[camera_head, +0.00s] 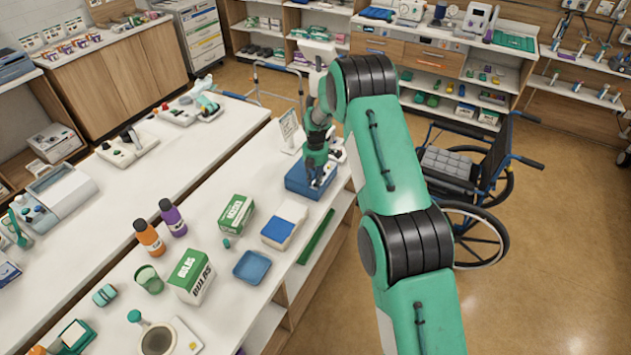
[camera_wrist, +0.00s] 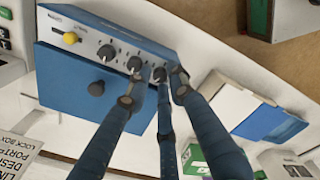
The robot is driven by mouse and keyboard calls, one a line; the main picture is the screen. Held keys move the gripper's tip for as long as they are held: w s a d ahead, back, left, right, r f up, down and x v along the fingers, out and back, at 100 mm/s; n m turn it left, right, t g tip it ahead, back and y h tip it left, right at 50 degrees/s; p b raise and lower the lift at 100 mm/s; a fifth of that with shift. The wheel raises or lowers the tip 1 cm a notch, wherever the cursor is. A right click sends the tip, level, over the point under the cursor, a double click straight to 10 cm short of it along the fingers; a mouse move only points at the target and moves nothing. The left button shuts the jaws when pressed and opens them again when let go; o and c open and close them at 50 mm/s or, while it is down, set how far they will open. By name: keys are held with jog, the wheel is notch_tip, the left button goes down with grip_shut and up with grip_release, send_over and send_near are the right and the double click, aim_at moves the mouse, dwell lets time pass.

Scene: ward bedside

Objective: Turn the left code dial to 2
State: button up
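The blue lock box (camera_head: 303,187) stands on the white counter, partly hidden by my gripper (camera_head: 317,168). In the wrist view, the blue box (camera_wrist: 70,78) shows a yellow knob (camera_wrist: 71,38) and a row of three black dials on its grey panel. These are a dial beside the yellow knob (camera_wrist: 106,52), a middle dial (camera_wrist: 134,63) and a far-right dial (camera_wrist: 159,73). My gripper (camera_wrist: 158,82) has its fingers spread around the far-right dial, one tip close to the middle dial. I cannot tell whether they touch. The dial settings are too small to read.
A dark knob (camera_wrist: 96,87) sits on the box's front. A sign (camera_head: 289,125) stands behind the box. A blue-and-white pack (camera_head: 284,224), a green box (camera_head: 236,214) and a blue tray (camera_head: 252,267) are nearby. A wheelchair (camera_head: 470,180) stands right of the counter.

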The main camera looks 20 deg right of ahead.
aim_at(316, 183)
jog(key=shift+n, duration=0.4)
jog(key=shift+n+p, duration=0.85)
jog(key=shift+n, duration=0.95)
jog(key=shift+r, duration=0.6)
notch_tip(316, 183, up, 13)
jog(key=s+a+r+m+t+b, duration=0.1)
jog(key=s+r+m+b, duration=0.4)
jog(key=s+r, duration=0.6)
jog(key=shift+s+a+r+m+t+b, duration=0.15)
jog(key=shift+a+r+m+t+b, duration=0.2)
jog(key=shift+a+r+m, duration=1)
jog(key=shift+d+r, duration=0.4)
jog(key=shift+d, duration=0.25)
